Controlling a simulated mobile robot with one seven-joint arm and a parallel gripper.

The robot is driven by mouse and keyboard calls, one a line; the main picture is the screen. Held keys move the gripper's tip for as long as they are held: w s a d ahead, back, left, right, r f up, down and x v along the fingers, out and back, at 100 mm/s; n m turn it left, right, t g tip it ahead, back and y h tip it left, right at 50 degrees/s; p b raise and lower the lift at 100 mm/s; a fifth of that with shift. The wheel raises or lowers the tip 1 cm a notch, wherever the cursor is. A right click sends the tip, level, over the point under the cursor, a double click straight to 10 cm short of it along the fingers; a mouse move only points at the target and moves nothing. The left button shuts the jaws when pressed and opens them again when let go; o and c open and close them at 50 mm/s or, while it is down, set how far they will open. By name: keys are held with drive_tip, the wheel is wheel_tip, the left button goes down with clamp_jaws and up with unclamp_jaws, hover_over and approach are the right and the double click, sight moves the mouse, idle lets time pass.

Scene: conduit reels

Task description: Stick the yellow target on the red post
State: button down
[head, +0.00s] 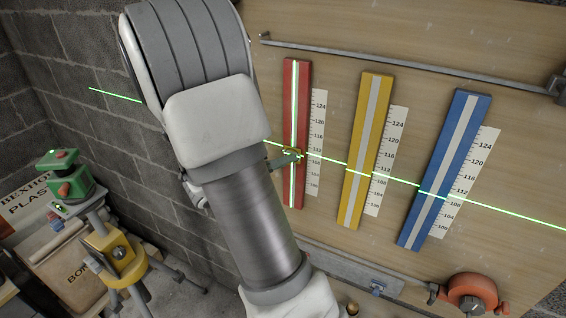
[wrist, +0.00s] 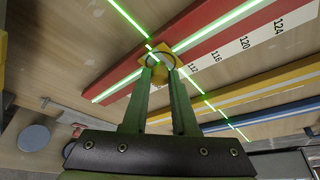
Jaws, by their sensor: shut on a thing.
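The red post (head: 303,95) is fixed upright on the wooden board, with a pale strip down its middle and a number scale along its right side. It crosses the wrist view diagonally (wrist: 213,41). The small yellow target (wrist: 169,40) is at the front of the red post, over its strip; whether it touches the post I cannot tell. In the head view it is a small patch (head: 293,150) where the green laser line crosses the post. My gripper (wrist: 162,66) has green fingers, shut on the target at its dark ring. The fingers hide part of the target.
A yellow post (head: 350,190) and a blue post (head: 437,175), each with a scale, stand to the right. A metal rail (head: 400,64) runs above. A green laser level (head: 68,178) sits on a yellow tripod at left. An orange-red device (head: 470,292) is at lower right.

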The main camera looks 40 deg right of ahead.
drive_tip(key=shift+c, duration=0.7)
unclamp_jaws()
drive_tip(key=s+a+b, duration=0.2)
drive_tip(key=s+a, duration=0.1)
drive_tip(key=a, duration=0.5)
drive_tip(key=shift+s+a, duration=0.15)
drive_tip(key=shift+s, duration=0.05)
idle(0.6)
idle(0.5)
